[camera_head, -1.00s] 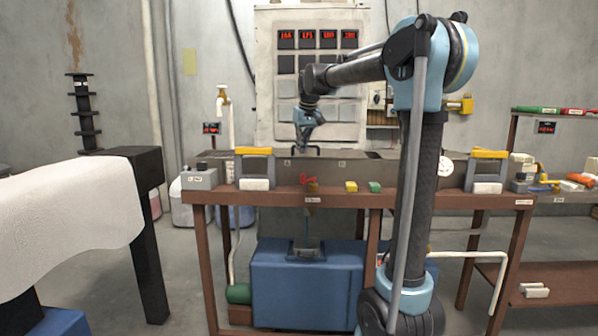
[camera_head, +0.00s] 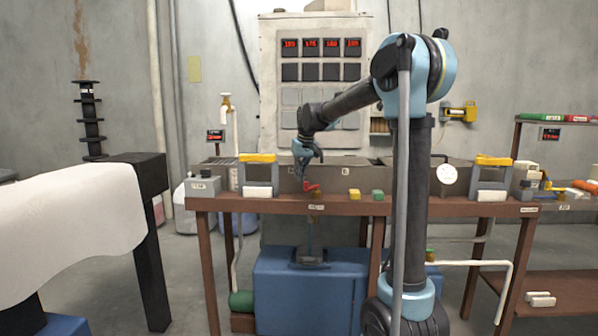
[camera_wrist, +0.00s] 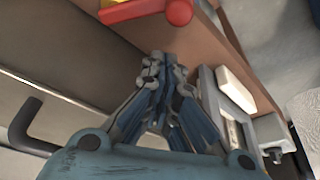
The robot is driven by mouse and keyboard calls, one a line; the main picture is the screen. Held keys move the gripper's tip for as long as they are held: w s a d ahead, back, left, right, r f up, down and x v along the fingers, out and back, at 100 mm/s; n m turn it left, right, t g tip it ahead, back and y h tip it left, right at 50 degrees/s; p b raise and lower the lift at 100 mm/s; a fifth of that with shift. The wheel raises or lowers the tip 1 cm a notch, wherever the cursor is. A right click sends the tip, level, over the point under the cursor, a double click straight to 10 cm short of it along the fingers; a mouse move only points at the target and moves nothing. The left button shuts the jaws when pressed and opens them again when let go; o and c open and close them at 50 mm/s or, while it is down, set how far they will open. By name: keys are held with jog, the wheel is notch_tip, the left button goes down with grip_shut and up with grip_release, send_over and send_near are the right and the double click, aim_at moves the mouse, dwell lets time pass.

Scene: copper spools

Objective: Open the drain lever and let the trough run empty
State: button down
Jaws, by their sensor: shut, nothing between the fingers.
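The red drain lever (camera_head: 311,187) is at the front of the long grey trough (camera_head: 345,178), above the bench's front edge. It also shows at the top of the wrist view (camera_wrist: 155,10), with a round red end. My gripper (camera_head: 305,176) is just above and left of the lever in the head view and covers part of it. In the wrist view my closed fingers (camera_wrist: 163,62) are empty and stand below the lever with a visible gap. Whether liquid runs from the drain cannot be told. The trough's inside is hidden.
A blue tank (camera_head: 300,285) stands under the bench, below the lever. Yellow and green blocks (camera_head: 366,195) sit right of the lever. Yellow-topped frames (camera_head: 258,170) stand at both ends. A black handle (camera_wrist: 22,122) shows in the wrist view.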

jog(key=shift+s+d, duration=0.3)
jog(key=shift+s, duration=0.35)
jog(key=shift+s+d, duration=0.3)
jog(key=shift+s, duration=0.3)
jog(key=shift+s+a, duration=0.15)
